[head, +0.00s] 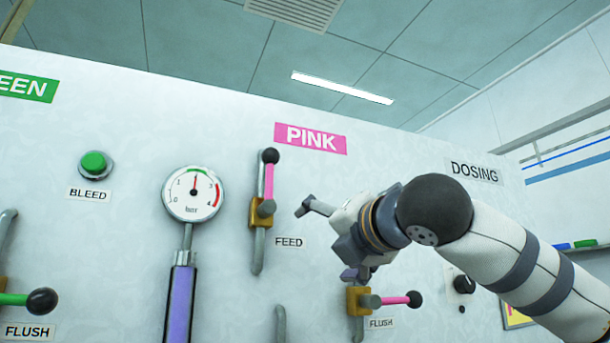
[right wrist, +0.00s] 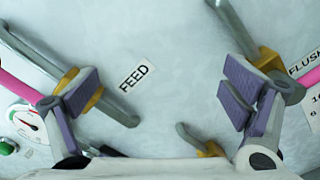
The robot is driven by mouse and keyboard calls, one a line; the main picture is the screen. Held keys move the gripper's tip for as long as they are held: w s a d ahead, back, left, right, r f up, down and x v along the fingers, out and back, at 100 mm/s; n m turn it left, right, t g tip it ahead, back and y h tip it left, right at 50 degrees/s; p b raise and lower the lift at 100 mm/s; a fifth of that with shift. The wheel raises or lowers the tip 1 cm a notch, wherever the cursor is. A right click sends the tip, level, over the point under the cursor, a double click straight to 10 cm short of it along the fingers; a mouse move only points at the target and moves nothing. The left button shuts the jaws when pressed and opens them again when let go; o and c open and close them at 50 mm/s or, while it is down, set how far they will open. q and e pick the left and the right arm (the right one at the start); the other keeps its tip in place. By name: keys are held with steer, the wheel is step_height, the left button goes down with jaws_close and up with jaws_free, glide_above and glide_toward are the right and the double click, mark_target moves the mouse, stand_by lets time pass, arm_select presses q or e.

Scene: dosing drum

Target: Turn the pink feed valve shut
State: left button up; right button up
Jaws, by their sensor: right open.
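The pink feed valve (head: 262,212) is on the white panel under the PINK sign, left of the FEED label (head: 289,242). Its pink lever (head: 268,180) with a black knob points up, in line with its grey pipe. My right gripper (head: 328,240) is open and empty, just right of the feed valve. In the right wrist view, the fingers (right wrist: 160,88) are spread wide with the FEED label between them. The left finger partly hides the yellow valve body (right wrist: 92,98); I cannot tell whether they touch. The pink lever (right wrist: 20,88) shows at the left edge. My left gripper is not in view.
The pink flush valve (head: 357,300), its lever pointing right, is below my right gripper. A pressure gauge (head: 192,193) is left of the feed valve. A green bleed button (head: 94,164) and a green flush lever (head: 15,299) are further left. A black knob (head: 464,284) is at right.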

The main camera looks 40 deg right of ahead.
steer(key=shift+d+f, duration=0.1)
steer(key=shift+f, duration=0.2)
steer(key=shift+f, duration=0.1)
steer(key=shift+s+d+f, duration=0.1)
steer(key=shift+f, duration=0.4)
steer(key=shift+f, duration=0.1)
steer(key=shift+d+f, duration=0.15)
steer(key=shift+f, duration=0.3)
steer(key=shift+a+r, duration=0.5)
